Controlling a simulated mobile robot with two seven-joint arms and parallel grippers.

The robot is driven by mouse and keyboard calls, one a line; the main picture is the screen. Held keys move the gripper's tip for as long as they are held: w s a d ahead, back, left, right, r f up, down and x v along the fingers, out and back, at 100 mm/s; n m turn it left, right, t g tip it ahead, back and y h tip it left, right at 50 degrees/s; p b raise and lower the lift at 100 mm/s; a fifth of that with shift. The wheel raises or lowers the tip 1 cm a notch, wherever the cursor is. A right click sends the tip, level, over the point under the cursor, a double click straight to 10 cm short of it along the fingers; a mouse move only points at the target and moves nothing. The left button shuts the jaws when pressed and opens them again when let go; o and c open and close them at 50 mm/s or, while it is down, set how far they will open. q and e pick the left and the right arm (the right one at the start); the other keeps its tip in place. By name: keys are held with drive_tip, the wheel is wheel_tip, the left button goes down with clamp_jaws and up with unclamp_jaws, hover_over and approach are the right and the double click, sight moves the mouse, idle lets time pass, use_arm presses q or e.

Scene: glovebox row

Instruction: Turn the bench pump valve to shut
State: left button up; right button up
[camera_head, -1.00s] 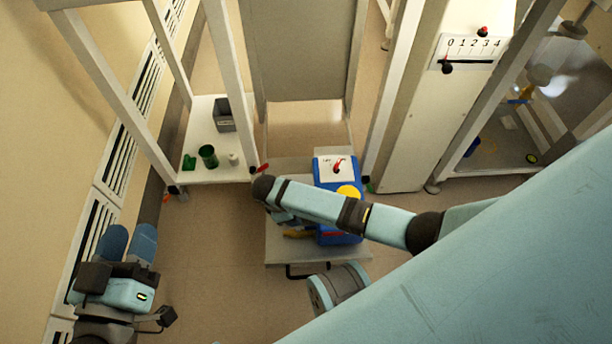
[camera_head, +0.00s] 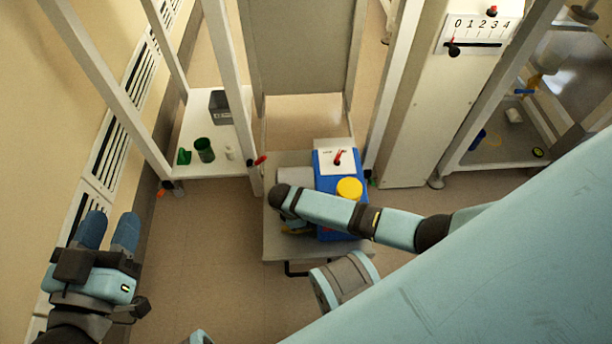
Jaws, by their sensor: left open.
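The blue bench pump (camera_head: 327,208) stands on a grey cart top. Its white panel (camera_head: 327,166) carries a small red lever (camera_head: 338,157), tilted up and to the right; the panel's labels are too small to read. A yellow cap (camera_head: 349,189) sits on the pump in front of the panel. My left gripper (camera_head: 110,216) is open and empty at the lower left, well away from the pump, its two blue fingers apart. My right arm (camera_head: 325,208) crosses over the front of the pump and hides part of it.
The grey cart (camera_head: 285,250) has a dark front handle. A white shelf (camera_head: 190,165) at left holds a green cup (camera_head: 204,150) and a dark box (camera_head: 219,107). White frame posts flank the cart. A numbered slider panel (camera_head: 477,34) is at upper right. Floor between left gripper and cart is clear.

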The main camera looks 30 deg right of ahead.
clamp_jaws()
drive_tip(key=shift+r+m+p, duration=0.25)
drive_tip(key=shift+m+p, duration=0.05)
drive_tip(key=shift+p, duration=0.3)
drive_tip(key=shift+s+a+m+p, duration=0.1)
drive_tip(key=shift+m+p, duration=0.2)
drive_tip(key=shift+p, duration=0.2)
drive_tip(key=shift+f+g, duration=0.25)
drive_tip(key=shift+g, duration=0.05)
drive_tip(key=shift+o, duration=1.5)
unclamp_jaws()
drive_tip(key=shift+o, duration=0.7)
drive_tip(key=shift+r, duration=0.1)
drive_tip(key=shift+a+r, duration=0.1)
drive_tip(key=shift+r, duration=0.2)
drive_tip(key=p+v, duration=0.3)
drive_tip(key=v, duration=0.2)
drive_tip(key=shift+r, duration=0.15)
use_arm(q)
wheel_tip(320, 180, up, 8)
drive_tip(key=s+n+t+p, duration=0.1)
drive_tip(key=n+t+p, duration=0.1)
drive_tip(key=n+p, duration=0.1)
drive_tip(key=shift+s+d+p, duration=0.2)
drive_tip(key=shift+s+p, duration=0.1)
drive_tip(key=shift+s, duration=0.1)
use_arm(e)
drive_tip(key=v, duration=0.7)
drive_tip(key=shift+r, duration=0.35)
